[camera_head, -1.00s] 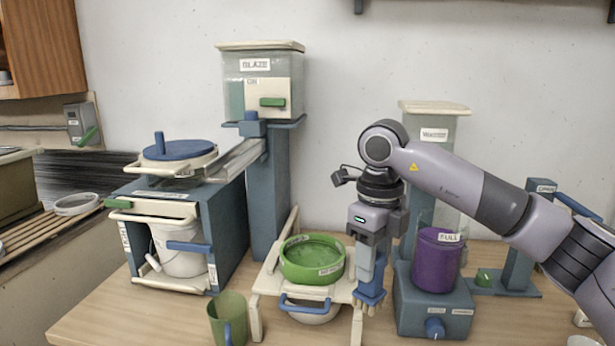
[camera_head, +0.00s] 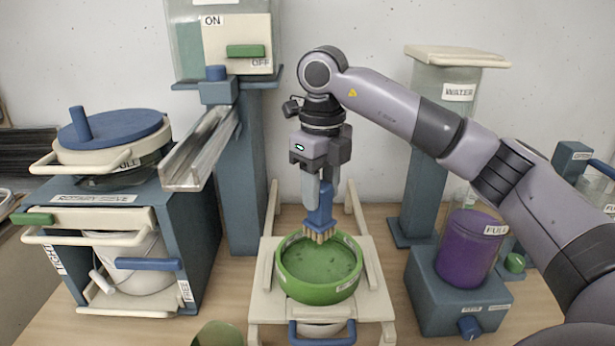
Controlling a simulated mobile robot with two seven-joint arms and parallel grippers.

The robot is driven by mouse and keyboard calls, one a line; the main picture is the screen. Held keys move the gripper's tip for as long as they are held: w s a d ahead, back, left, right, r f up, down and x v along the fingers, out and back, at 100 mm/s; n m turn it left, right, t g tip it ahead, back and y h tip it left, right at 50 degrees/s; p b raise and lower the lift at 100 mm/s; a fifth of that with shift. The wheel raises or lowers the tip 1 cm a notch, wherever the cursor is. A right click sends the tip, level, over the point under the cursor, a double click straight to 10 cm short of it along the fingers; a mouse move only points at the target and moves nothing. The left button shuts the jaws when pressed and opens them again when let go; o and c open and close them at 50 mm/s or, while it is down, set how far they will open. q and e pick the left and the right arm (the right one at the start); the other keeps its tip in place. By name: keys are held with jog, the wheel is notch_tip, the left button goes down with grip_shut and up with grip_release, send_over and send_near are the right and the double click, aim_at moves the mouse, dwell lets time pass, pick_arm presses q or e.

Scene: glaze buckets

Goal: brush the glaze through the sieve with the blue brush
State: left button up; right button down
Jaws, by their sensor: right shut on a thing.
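The green sieve (camera_head: 318,290) sits on a cream stand (camera_head: 262,300) in the middle of the table, with green glaze (camera_head: 318,264) inside it. My right gripper (camera_head: 320,190) is above the sieve, shut on the blue brush (camera_head: 321,212), which points down. The brush's tan bristles reach over the back part of the sieve; I cannot tell whether they touch the glaze. Below the sieve is a pale bowl (camera_head: 321,329), mostly hidden by the stand and its blue handle. My left gripper is not in view.
A glaze tank with a metal chute (camera_head: 200,148) stands behind left. A blue cabinet (camera_head: 195,240) with a blue-lidded sieve (camera_head: 110,130) and a white bucket (camera_head: 135,268) is at left. A purple container (camera_head: 467,250) stands at right. A green cup (camera_head: 217,335) is at the front edge.

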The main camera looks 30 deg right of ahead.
aim_at(321, 209)
jog(key=shift+s+f, duration=0.2)
jog(key=shift+f, duration=0.45)
notch_tip(321, 209, down, 3)
jog(key=shift+r+b, duration=0.1)
jog(key=shift+b, duration=0.55)
notch_tip(321, 209, down, 5)
jog(key=b, duration=0.3)
jog(key=shift+w+r+b, duration=0.1)
jog(key=shift+b, duration=0.25)
jog(key=shift+f, duration=0.5)
jog(key=shift+s+d+f+b, duration=0.1)
jog(key=shift+s+d+b, duration=0.15)
jog(key=shift+s+d, duration=0.4)
jog(key=shift+s+d+b, duration=0.25)
jog(key=shift+s+d, duration=0.15)
jog(key=shift+d, duration=0.45)
